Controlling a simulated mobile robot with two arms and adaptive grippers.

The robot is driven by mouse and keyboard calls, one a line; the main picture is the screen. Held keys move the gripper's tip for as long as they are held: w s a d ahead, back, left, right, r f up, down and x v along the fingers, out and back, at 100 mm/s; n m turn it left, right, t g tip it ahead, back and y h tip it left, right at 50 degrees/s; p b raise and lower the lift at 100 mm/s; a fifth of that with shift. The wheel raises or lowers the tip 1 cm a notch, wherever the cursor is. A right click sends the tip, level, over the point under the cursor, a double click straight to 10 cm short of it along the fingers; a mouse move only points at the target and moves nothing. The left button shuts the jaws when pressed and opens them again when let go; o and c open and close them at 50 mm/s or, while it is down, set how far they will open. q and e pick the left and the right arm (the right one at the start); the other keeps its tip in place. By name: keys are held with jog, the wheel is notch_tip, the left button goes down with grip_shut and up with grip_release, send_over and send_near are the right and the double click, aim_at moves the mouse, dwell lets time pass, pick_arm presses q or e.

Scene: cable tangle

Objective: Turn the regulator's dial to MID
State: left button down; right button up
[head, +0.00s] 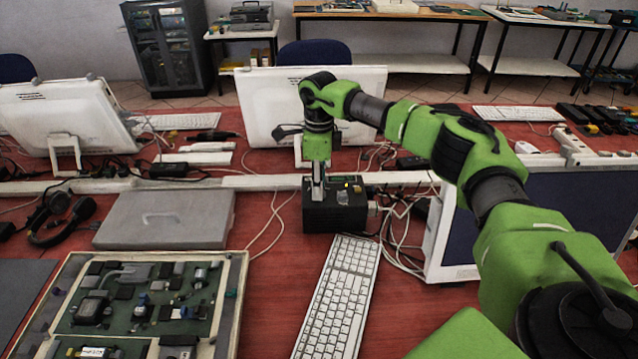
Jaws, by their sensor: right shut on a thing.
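The regulator (338,216) is a small black box on the red table, just behind the white keyboard. My right gripper (317,192) points straight down onto the left part of its top, with the green arm reaching in from the right. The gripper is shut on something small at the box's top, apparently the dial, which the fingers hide. The dial's marks and its setting are too small to read. A small yellowish detail shows on the box beside the fingers. My left gripper is not in view.
A white keyboard (338,300) lies in front of the regulator. A grey case (167,219) and an open tray of circuit boards (238,300) are to the left. Loose cables and a white-framed monitor (440,240) are to the right. Another monitor (262,105) stands behind.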

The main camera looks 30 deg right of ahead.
jog(key=shift+r+n, duration=0.1)
jog(key=shift+n, duration=0.7)
jog(key=o, duration=1.1)
notch_tip(320, 180, up, 12)
